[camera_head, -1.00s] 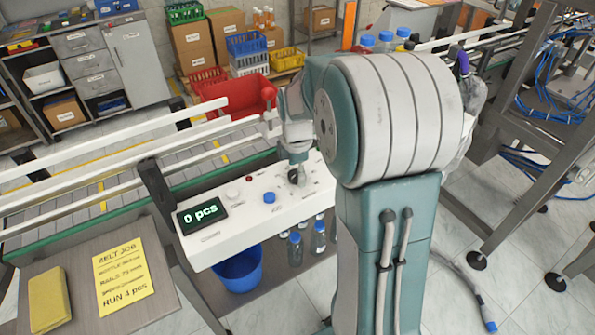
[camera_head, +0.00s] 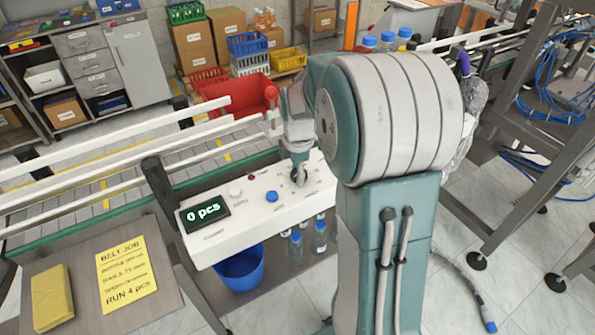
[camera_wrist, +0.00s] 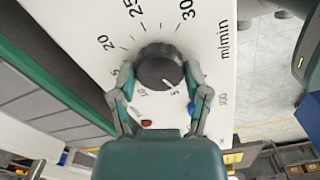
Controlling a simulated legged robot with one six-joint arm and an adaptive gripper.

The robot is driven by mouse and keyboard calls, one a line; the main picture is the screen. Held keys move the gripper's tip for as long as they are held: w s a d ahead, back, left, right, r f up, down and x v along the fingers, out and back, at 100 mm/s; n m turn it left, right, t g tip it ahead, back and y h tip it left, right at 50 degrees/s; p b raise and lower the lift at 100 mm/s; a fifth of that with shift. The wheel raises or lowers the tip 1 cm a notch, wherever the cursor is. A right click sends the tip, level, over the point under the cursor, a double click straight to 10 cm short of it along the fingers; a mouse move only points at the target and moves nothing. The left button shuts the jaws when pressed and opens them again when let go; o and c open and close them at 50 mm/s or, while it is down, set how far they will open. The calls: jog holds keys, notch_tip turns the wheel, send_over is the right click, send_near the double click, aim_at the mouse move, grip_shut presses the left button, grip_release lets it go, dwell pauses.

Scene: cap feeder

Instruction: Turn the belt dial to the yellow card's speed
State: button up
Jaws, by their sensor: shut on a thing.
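The belt dial (camera_wrist: 156,62) is a round black knob on the white panel, in the middle of the wrist view. A scale in m/min runs around it, with 20, 25 and 30 readable. A short white mark on the knob points toward the 5. My gripper (camera_wrist: 158,80) is shut on the dial, one finger at each side. In the head view my gripper (camera_head: 298,176) is at the right part of the control box (camera_head: 228,247), and the dial is mostly hidden there. The yellow card (camera_head: 126,274) reads BELT JOB and RUN 4 pcs; its speed line is too small to read.
The display (camera_head: 204,213) reads 0 pcs. A blue button (camera_head: 271,196) and a white knob (camera_head: 235,190) sit left of my gripper. Conveyor rails (camera_head: 110,166) run behind the box. A blue bucket (camera_head: 240,268) and bottles stand below it.

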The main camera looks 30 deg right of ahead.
jog(key=m, duration=0.7)
jog(key=shift+m, duration=0.4)
jog(key=m, duration=0.4)
jog(key=shift+d, duration=0.1)
jog(key=m, duration=1.5)
jog(key=shift+m, duration=2.1)
